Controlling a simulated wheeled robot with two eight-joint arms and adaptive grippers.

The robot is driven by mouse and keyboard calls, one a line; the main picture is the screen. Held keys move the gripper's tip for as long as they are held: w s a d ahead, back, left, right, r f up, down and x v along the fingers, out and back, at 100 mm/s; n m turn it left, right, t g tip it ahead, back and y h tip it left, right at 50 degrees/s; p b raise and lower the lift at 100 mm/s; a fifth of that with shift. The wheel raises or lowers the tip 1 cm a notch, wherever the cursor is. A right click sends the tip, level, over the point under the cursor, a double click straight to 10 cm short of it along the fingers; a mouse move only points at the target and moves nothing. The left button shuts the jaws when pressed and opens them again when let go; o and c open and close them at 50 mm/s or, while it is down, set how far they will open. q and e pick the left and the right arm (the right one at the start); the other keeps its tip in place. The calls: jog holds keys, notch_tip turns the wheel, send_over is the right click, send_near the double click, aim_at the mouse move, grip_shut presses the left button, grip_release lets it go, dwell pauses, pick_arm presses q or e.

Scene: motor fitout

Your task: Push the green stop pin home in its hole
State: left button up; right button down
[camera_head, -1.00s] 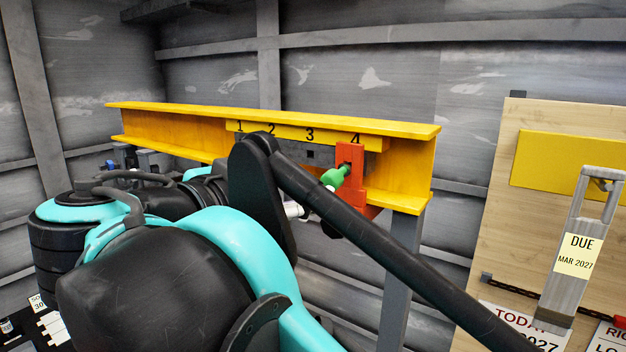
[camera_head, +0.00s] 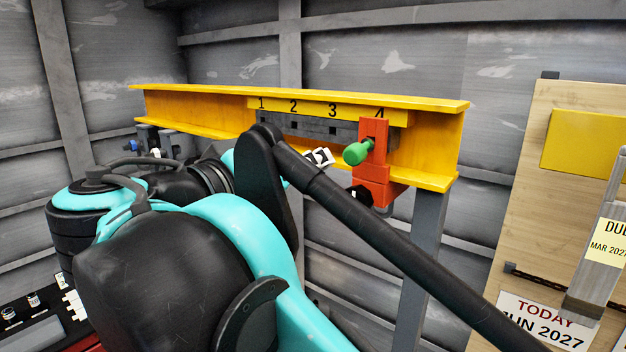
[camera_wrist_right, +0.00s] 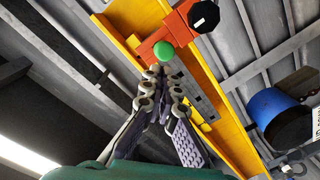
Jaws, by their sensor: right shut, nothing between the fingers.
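The green stop pin (camera_head: 357,153) sticks out to the left from the upper part of a red block (camera_head: 373,171) under the number 4 on the yellow beam. Its round head stands clear of the block's face. In the right wrist view the green head (camera_wrist_right: 163,50) is seen end-on, against the red block (camera_wrist_right: 152,43). My right gripper (camera_head: 321,157) is just left of the pin head, partly hidden by my arm. In the wrist view its fingers (camera_wrist_right: 156,72) are together and empty, with the tips just below the head. I cannot tell whether they touch it. My left gripper is not in view.
The yellow beam (camera_head: 200,112) runs across the back, with a grey strip (camera_head: 333,130) of holes under its numbers. A black knob (camera_head: 360,192) is low on the red block. A wooden board (camera_head: 510,170) with signs stands at the right.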

aim_at(350, 153)
jog(key=shift+w+d+f+n+h+b, duration=0.15)
jog(key=shift+w+d+n+b, duration=0.3)
jog(key=shift+w+n, duration=0.65)
jog(key=shift+w+d+f+n+h+b, duration=0.1)
jog(key=shift+w+d+f+n+b, duration=0.35)
jog(key=shift+n, duration=1.05)
jog(key=shift+w+d+r+n+h+b, duration=0.1)
jog(key=shift+w+d+n+h+b, duration=0.1)
jog(key=shift+w+d+n, duration=0.7)
jog(key=shift+w+a+n, duration=0.2)
jog(key=shift+a+n, duration=0.05)
jog(key=shift+n, duration=0.15)
jog(key=shift+w+d, duration=0.3)
jog(key=shift+w, duration=0.1)
